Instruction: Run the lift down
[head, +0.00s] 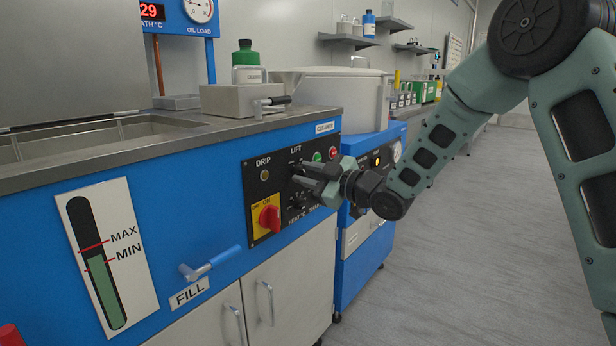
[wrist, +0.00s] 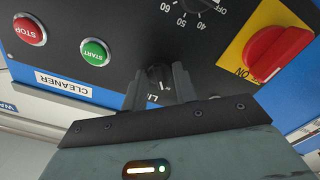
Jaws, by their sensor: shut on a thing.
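The black lift knob (wrist: 157,74) is on the dark control panel (wrist: 118,20), beside the partly covered LIFT label. It sits between the two fingertips of my gripper (wrist: 158,84), which are shut on it. In the head view my gripper (head: 296,172) reaches the panel (head: 256,196) from the right, just below the LIFT label (head: 296,148), and hides most of the knob. Which way the knob points is too small and too covered to tell.
The panel also has a green START button (wrist: 95,52), a red STOP button (wrist: 30,31), a heat dial (wrist: 198,4) and a red switch on yellow (wrist: 272,50). A blue fill handle (head: 210,264) sticks out below. The floor (head: 470,230) at right is clear.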

